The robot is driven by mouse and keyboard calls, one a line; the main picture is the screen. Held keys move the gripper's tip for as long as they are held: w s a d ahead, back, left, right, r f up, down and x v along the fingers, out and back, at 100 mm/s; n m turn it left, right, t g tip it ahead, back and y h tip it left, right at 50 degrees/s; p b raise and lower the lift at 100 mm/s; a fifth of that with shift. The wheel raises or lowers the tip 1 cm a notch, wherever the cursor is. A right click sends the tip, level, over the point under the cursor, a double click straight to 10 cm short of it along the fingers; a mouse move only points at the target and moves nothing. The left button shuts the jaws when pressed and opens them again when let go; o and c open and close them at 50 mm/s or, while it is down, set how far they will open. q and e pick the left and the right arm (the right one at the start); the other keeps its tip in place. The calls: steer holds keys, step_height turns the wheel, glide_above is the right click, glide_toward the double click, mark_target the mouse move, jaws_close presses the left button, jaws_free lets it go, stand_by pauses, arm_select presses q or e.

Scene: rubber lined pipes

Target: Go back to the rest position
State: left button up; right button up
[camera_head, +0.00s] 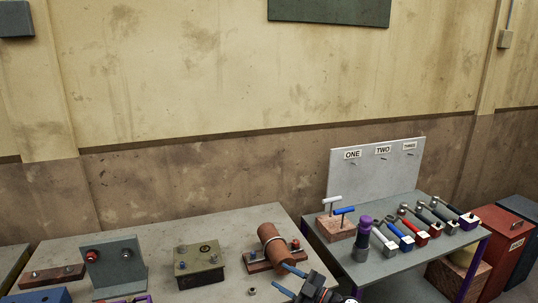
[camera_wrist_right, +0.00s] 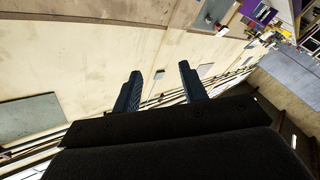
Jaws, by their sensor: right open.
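My right gripper (camera_head: 280,276) is at the bottom edge of the head view, just right of centre. Its two blue fingers point left and are spread apart. In the right wrist view the two fingers (camera_wrist_right: 160,72) also stand apart with nothing between them. A red-brown pipe (camera_head: 271,240) with a pale band leans on a wooden block just beyond the gripper; the upper finger overlaps its lower end in the picture, and I cannot tell whether they touch. My left gripper is not in view.
The grey table (camera_head: 214,226) carries a green box (camera_head: 199,261), a grey angled plate (camera_head: 115,265) and a small nut (camera_head: 252,291). The right-hand table (camera_head: 395,262) holds several tools and a board (camera_head: 376,170) labelled ONE, TWO, THREE. Red bin (camera_head: 503,247) stands farther right.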

steer(key=s+d+f+m+t+h+b, duration=0.15)
steer(key=d+f+m+h, duration=0.3)
steer(key=f, duration=0.55)
steer(key=s+d+f+m+h, duration=0.25)
steer(key=f+m+h, duration=0.25)
steer(key=f, duration=0.5)
steer(key=s+d+f+m+t+h+b, duration=0.15)
steer(key=d+f+m+h, duration=0.3)
steer(key=f, duration=0.55)
steer(key=s+d+f+m+g+h, duration=0.15)
steer(key=s+f+g, duration=0.35)
steer(key=s+f, duration=0.8)
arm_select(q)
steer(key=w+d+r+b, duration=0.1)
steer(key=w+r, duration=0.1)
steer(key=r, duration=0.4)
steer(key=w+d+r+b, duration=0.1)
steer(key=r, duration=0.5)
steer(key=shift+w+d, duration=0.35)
arm_select(e)
steer(key=s+f+g, duration=0.3)
steer(key=s+f, duration=0.3)
steer(key=s, duration=0.4)
steer(key=s+f+g, duration=0.4)
steer(key=s+f, duration=0.2)
steer(key=s, duration=0.5)
steer(key=shift+a+f, duration=0.4)
steer(key=shift+a, duration=0.05)
